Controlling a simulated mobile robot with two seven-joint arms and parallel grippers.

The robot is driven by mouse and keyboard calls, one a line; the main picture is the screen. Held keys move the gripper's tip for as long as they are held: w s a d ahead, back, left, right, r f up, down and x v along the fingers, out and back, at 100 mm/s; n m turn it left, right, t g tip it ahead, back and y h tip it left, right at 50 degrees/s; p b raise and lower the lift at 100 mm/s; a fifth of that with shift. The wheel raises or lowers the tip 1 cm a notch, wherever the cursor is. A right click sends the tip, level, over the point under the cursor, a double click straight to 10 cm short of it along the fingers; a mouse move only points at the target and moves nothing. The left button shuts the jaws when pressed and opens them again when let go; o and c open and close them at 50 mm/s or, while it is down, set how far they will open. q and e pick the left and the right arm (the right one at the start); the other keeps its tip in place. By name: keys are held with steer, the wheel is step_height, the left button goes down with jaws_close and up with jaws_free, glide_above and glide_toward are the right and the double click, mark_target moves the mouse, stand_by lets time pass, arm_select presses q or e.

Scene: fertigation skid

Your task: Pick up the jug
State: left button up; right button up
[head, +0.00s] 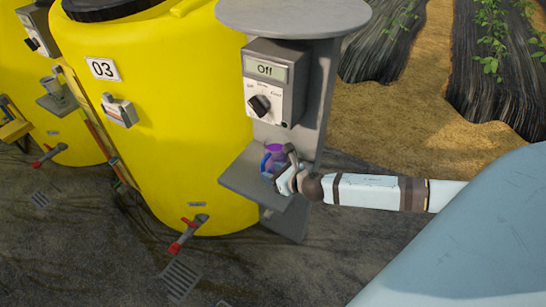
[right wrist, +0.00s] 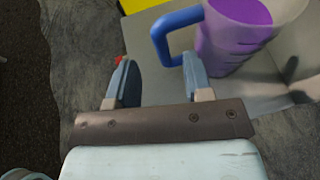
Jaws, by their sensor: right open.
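The jug (head: 274,150) is purple with a blue handle and stands upright on a small grey shelf (head: 240,178) below the control box. My right gripper (head: 283,166) is at the shelf, in front of the jug, and hides part of it. In the right wrist view, the jug (right wrist: 232,40) is at the top right with its handle towards the left. The right gripper (right wrist: 158,62) is open, and the handle shows just beyond and between its fingertips. I cannot tell whether the fingers touch it. My left gripper is not in view.
The grey post (head: 318,95) rises behind the shelf and carries a control box (head: 275,82) reading "Off". A grey round plate (head: 293,15) tops it. A yellow tank (head: 175,110) marked 03 stands to the left, with a red-handled tap (head: 186,235) low down.

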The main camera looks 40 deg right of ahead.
mark_target(272, 161)
steer(key=x, duration=0.7)
steer(key=shift+f, duration=0.25)
steer(key=shift+w+r, duration=0.1)
jaws_close()
